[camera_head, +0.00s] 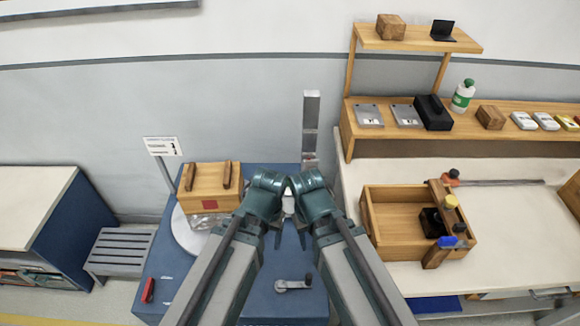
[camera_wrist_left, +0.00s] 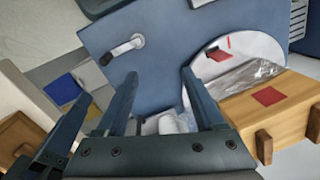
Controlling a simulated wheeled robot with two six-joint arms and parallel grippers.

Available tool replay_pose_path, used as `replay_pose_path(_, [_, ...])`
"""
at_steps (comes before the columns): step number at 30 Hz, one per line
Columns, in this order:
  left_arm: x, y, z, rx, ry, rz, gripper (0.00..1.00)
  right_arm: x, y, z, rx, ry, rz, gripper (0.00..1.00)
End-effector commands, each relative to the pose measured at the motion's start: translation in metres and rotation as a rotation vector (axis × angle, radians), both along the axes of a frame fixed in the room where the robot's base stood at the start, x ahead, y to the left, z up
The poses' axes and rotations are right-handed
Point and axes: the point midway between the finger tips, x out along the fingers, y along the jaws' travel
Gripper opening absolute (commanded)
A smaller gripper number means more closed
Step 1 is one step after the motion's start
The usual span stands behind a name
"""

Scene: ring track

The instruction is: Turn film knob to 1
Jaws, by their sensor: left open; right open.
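A grey crank-shaped handle with a dark end (camera_head: 293,285) lies on the blue machine top (camera_head: 250,300), near its front edge. It also shows in the left wrist view (camera_wrist_left: 122,48). I cannot tell whether it is the film knob, and I can read no number marks. My left gripper (camera_head: 275,237) points down over the blue top, behind the handle. Its two fingers stand apart and empty in the left wrist view (camera_wrist_left: 160,95). My right gripper (camera_head: 303,238) is beside it, open, with nothing seen in it. My arms hide the machine's middle.
A wooden box with a red square (camera_head: 210,187) and clear film sits on the white turntable (camera_head: 188,236). A grey post (camera_head: 311,125) rises behind. A small red object (camera_head: 148,290) lies at left. A wooden toolbox (camera_head: 400,193) stands on the right bench.

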Motion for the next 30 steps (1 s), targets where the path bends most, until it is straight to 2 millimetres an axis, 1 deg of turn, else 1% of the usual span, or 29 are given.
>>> replay_pose_path(1, [0.005, 0.008, 0.012, -0.008, -0.006, 0.025, 0.69, 0.000, 0.000, 0.012, 0.000, 0.000, 0.000, 0.50])
replay_pose_path(8, [0.032, 0.048, 0.046, -0.055, -0.046, 0.147, 0.69, 0.000, 0.000, 0.047, 0.000, 0.000, 0.000, 0.50])
replay_pose_path(11, [0.049, 0.066, 0.060, -0.075, -0.063, 0.179, 0.69, 0.000, 0.000, 0.061, 0.000, 0.000, 0.000, 0.50])
replay_pose_path(13, [0.068, 0.075, 0.070, -0.087, -0.074, 0.165, 0.69, 0.000, 0.000, 0.071, 0.000, 0.000, 0.000, 0.50])
replay_pose_path(14, [0.080, 0.076, 0.074, -0.092, -0.076, 0.140, 0.69, 0.000, 0.000, 0.075, 0.000, 0.000, 0.000, 0.50])
replay_pose_path(15, [0.094, 0.074, 0.075, -0.097, -0.076, 0.093, 0.69, 0.000, 0.000, 0.076, 0.000, 0.000, 0.000, 0.50])
replay_pose_path(17, [0.111, 0.070, 0.076, -0.100, -0.072, 0.017, 0.69, 0.000, 0.000, 0.077, 0.000, 0.000, 0.000, 0.50])
replay_pose_path(20, [0.139, 0.057, 0.076, -0.101, -0.060, -0.124, 0.69, 0.000, 0.000, 0.077, 0.000, 0.000, 0.000, 0.50])
replay_pose_path(23, [0.168, 0.038, 0.076, -0.102, -0.045, -0.283, 0.69, 0.000, 0.000, 0.077, 0.000, 0.000, 0.000, 0.50])
replay_pose_path(24, [0.179, 0.029, 0.076, -0.101, -0.038, -0.350, 0.69, 0.000, 0.000, 0.077, 0.000, 0.000, 0.000, 0.50])
replay_pose_path(26, [0.196, 0.015, 0.076, -0.101, -0.026, -0.453, 0.69, 0.000, 0.000, 0.077, 0.000, 0.000, 0.000, 0.50])
replay_pose_path(30, [0.236, -0.024, 0.076, -0.102, 0.000, -0.709, 0.69, 0.000, 0.000, 0.077, 0.000, 0.000, 0.000, 0.50])
